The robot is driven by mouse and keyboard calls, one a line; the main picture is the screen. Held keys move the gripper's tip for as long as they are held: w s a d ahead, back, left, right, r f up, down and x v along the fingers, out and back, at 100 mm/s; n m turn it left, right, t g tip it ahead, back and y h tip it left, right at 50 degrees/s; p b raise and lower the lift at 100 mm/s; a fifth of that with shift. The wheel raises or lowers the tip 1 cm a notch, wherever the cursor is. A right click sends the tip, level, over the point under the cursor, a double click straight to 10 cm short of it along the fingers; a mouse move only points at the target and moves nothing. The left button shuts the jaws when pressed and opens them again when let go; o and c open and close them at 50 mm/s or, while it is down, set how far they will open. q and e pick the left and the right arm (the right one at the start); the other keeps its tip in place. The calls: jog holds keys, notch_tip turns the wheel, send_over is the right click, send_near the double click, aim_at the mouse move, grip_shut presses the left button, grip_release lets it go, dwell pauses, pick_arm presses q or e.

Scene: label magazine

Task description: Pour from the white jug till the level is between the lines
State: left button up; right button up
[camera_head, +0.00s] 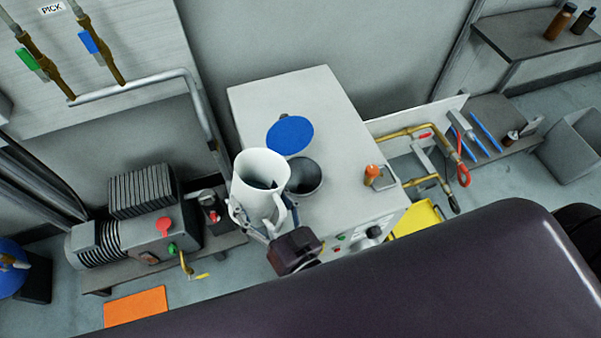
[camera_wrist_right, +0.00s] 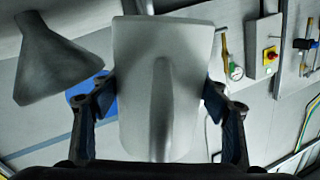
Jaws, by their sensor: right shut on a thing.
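The white jug (camera_head: 262,172) is above the near left part of the grey cabinet top, its mouth facing the head camera. In the right wrist view the jug (camera_wrist_right: 135,70) fills the middle, with its handle (camera_wrist_right: 161,110) towards the camera. My right gripper (camera_head: 262,222) is shut on the jug, a finger on each side. A dark round opening (camera_head: 306,178) in the cabinet top is just right of the jug, beside a raised blue round lid (camera_head: 290,135). No level lines or liquid can be made out. My left gripper is out of view.
The grey cabinet (camera_head: 335,130) has an orange-capped item (camera_head: 371,171) on top. A grey motor unit (camera_head: 140,230) stands left. In the right wrist view a grey cone-shaped thing (camera_wrist_right: 55,62) is left of the jug. The cabinet top's far right part is clear.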

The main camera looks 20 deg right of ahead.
aim_at(264, 188)
jog(key=shift+d+r+m, duration=0.3)
jog(key=shift+r+m, duration=0.4)
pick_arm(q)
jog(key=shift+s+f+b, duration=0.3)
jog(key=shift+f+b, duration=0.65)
pick_arm(e)
jog(key=m, duration=0.1)
jog(key=r+m, duration=0.1)
jog(key=m, duration=0.1)
jog(key=d+m, duration=0.1)
jog(key=shift+w+r, duration=0.2)
jog(key=shift+r, duration=0.15)
pick_arm(q)
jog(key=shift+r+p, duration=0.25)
jog(key=shift+p, duration=0.05)
pick_arm(e)
jog(key=shift+m, duration=0.8)
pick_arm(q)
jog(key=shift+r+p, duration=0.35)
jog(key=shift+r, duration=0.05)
pick_arm(e)
jog(key=shift+d+m, duration=0.1)
jog(key=shift+m, duration=1.1)
jog(key=shift+d+m, duration=0.1)
jog(key=shift+m, duration=0.3)
jog(key=shift+w+d+f+m+b, duration=0.1)
jog(key=shift+f+m+b, duration=0.2)
jog(key=shift+f, duration=0.3)
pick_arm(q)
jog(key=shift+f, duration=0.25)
